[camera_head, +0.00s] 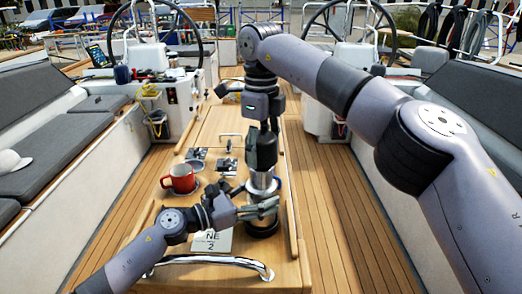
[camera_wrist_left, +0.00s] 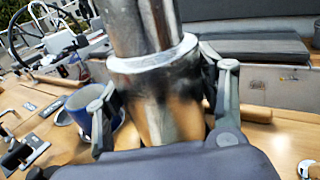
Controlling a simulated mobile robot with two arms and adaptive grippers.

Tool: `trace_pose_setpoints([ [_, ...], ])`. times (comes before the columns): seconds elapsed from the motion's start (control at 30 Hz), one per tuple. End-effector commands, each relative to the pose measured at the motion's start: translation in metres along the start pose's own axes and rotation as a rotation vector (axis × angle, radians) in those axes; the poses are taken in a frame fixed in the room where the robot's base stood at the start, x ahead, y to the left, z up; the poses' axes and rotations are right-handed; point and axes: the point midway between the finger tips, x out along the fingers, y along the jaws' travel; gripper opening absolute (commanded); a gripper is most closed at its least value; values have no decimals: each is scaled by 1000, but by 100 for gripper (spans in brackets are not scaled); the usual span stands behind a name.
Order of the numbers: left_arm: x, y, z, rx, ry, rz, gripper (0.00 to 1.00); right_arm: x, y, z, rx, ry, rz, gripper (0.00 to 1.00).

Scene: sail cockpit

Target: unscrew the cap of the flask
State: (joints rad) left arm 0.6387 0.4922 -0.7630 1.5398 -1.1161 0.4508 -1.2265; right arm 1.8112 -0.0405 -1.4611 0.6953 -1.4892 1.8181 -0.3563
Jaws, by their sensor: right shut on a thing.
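The silver flask (camera_head: 262,184) stands upright on the wooden cockpit table, with a dark base (camera_head: 263,229). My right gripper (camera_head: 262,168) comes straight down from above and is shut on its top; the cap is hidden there. My left gripper (camera_head: 262,207) reaches in from the left at the flask's body, one finger on either side. In the left wrist view the flask (camera_wrist_left: 160,85) stands between the spread fingers of the left gripper (camera_wrist_left: 165,105). Gaps seem to show beside it, and I see no firm contact.
A red mug (camera_head: 181,178) stands left of the flask. A blue mug (camera_wrist_left: 80,112) is close to the flask in the left wrist view. A metal rail (camera_head: 215,261) crosses the table's near end.

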Motion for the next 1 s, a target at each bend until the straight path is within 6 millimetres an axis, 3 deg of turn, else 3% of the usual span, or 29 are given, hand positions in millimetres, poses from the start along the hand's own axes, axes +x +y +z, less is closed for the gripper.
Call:
trace_pose_setpoints([
  [0.27, 0, 0, 0, 0, 0, 0, 84, 0, 0, 0, 1, 0, 0, 26],
  [0.63, -5, 1, 0, 0, 1, 1, 84, 0, 0, 0, 1, 0, 0, 26],
  [0.77, -22, 1, -2, 0, 3, 3, 84, 0, 0, 0, 1, 0, 0, 26],
  [1.0, -74, 1, -2, -2, 4, 2, 84, 0, 0, 0, 1, 0, 0, 26],
])
